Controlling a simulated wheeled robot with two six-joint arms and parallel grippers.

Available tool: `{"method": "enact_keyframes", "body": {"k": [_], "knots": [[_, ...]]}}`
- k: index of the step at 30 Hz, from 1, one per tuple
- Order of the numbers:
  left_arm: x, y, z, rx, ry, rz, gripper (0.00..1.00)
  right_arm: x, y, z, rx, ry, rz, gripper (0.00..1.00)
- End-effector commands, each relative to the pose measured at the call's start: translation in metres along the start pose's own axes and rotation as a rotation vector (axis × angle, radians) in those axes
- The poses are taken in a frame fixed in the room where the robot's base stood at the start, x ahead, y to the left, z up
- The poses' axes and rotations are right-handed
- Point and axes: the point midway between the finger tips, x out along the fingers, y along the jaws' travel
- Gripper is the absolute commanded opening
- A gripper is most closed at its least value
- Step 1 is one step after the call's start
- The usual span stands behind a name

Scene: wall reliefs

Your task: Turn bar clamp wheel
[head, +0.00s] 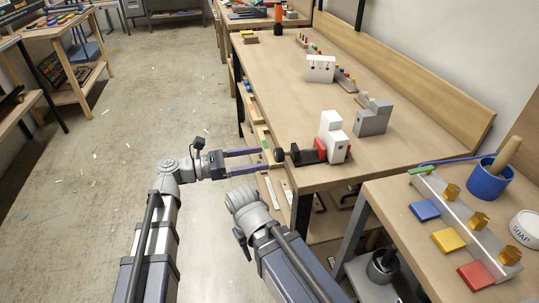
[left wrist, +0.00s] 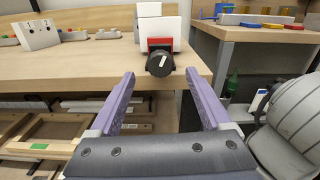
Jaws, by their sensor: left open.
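The bar clamp's wheel is a round black knob (head: 279,155) with a white pointer mark, on the near end of a red and black clamp (head: 308,154). The clamp sits at the front edge of the workbench against a white block (head: 333,134). In the left wrist view the wheel (left wrist: 160,64) faces me, below the red part (left wrist: 160,44). My left gripper (head: 265,158) is open and empty, its purple fingers pointing at the wheel. In the left wrist view its fingertips (left wrist: 159,74) lie either side of the wheel, short of it. My right gripper is out of view.
The workbench (head: 275,85) also bears a grey block (head: 374,118) and a white numbered block (head: 320,68). A nearer table (head: 395,205) at right holds coloured tiles, a blue cup (head: 487,184) and a soap tin (head: 524,228). Open floor (head: 120,110) lies at left.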

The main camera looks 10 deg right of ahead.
Motion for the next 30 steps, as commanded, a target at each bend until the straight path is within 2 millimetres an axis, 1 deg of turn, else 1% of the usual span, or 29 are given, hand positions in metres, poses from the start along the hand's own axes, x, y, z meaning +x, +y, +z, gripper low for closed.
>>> {"method": "enact_keyframes", "body": {"k": [1, 3, 9, 14, 21, 30], "knots": [[0.009, 0.000, 0.000, 0.000, 0.000, -0.003, 0.82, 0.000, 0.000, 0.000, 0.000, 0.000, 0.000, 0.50], [0.020, 0.000, 0.000, 0.001, 0.000, -0.002, 0.82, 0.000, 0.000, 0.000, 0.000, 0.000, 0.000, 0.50], [0.039, 0.000, 0.000, 0.001, 0.000, -0.001, 0.82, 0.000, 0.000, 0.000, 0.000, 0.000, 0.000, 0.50], [0.045, 0.000, 0.000, 0.001, -0.001, 0.000, 0.82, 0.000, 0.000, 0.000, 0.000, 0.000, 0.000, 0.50], [0.045, 0.000, 0.000, 0.001, -0.001, 0.001, 0.81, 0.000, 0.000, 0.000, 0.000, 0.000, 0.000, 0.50], [0.044, 0.000, 0.000, 0.001, -0.001, 0.001, 0.47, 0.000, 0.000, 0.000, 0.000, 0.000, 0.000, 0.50]]}}
